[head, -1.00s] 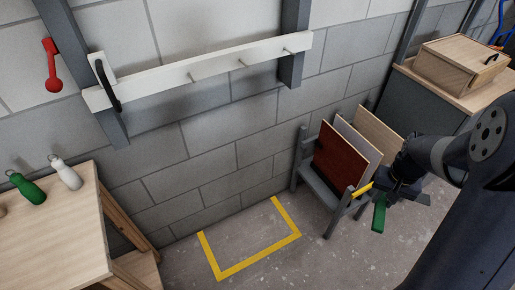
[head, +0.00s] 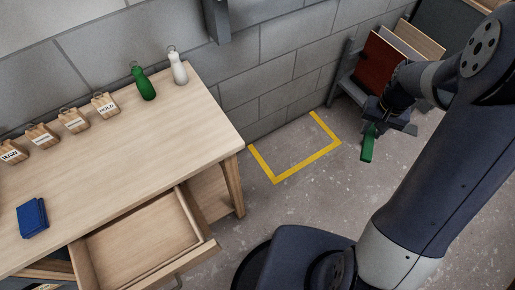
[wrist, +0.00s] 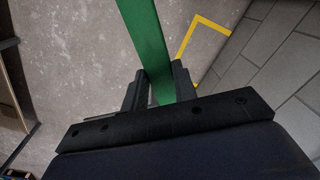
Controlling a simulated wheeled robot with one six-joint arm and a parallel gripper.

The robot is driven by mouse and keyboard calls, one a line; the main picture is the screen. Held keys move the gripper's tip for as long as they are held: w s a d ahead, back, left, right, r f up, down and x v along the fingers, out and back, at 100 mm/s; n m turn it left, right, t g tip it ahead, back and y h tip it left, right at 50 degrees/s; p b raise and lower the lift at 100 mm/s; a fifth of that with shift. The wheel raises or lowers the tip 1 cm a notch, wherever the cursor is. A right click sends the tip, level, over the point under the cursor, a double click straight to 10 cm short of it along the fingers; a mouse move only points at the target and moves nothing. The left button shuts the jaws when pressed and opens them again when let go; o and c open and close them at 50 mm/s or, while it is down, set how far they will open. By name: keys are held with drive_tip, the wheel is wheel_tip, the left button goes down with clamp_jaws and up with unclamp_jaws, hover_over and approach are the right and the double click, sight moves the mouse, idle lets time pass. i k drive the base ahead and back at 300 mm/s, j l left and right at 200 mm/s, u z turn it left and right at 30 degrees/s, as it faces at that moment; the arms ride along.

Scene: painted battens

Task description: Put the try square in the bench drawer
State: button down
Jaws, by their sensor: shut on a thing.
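The try square (head: 367,143) shows as a green bar at the right of the head view, hanging below my gripper (head: 376,122). In the wrist view, the green bar (wrist: 145,35) runs up out of the picture from between the jaws of my gripper (wrist: 158,85), which is shut on it. Its other arm cannot be made out. The bench drawer (head: 140,240) is pulled open at the bottom left of the head view. Its visible floor is bare. My gripper is over the floor, well to the right of the drawer.
The wooden bench (head: 130,140) carries a blue folded item (head: 32,218), a green bottle (head: 144,83), a white bottle (head: 178,66) and several labelled wooden blocks. Yellow tape (head: 300,165) marks the floor. A rack with boards (head: 380,65) stands by the wall. Floor between bench and rack is clear.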

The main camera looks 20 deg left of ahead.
sight(149, 248)
drive_tip(key=k+j, duration=0.5)
drive_tip(key=j, duration=0.15)
drive_tip(key=k+j, duration=1.05)
drive_tip(key=j, duration=0.2)
